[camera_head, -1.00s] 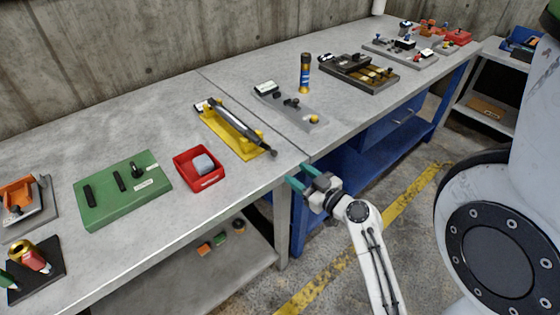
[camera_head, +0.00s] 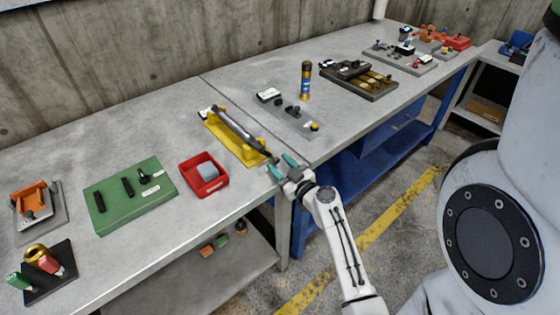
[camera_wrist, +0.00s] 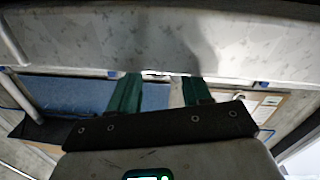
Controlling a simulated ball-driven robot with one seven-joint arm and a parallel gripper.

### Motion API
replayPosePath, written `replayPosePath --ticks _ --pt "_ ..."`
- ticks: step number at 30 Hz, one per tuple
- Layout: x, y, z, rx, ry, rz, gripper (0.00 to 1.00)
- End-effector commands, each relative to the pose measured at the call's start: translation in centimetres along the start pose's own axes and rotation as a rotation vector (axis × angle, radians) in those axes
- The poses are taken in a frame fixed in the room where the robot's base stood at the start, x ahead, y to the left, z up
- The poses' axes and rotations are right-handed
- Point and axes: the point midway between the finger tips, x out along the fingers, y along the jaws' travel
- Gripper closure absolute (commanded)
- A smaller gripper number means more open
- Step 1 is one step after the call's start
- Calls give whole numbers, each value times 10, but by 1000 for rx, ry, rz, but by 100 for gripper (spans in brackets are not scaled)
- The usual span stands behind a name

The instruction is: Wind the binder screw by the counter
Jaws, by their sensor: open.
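A yellow base carries a long grey and black rod (camera_head: 238,131), which looks like the binder screw. It lies along the bench, with a small dark knob at its near end, close to the bench's front edge. A small white block (camera_head: 205,112) at its far end may be the counter; no reading is legible. My gripper (camera_head: 282,164), with green fingers, is at the front edge beside the near end of the rod. Its fingers are apart and empty. The wrist view shows the open fingers (camera_wrist: 160,80) facing the bench edge, with no screw visible between them.
A red tray (camera_head: 215,188) with a grey block and a green board (camera_head: 105,213) are to the left. Bare bench top (camera_head: 165,110) lies behind.

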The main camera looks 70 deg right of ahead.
Motion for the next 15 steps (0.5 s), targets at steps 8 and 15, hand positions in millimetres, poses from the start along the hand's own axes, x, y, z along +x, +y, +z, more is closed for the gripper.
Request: replayPosePath --ticks 8,15 --pt "7 0 0 -1 -1 0 52" --pt "7 0 0 0 -1 0 63"
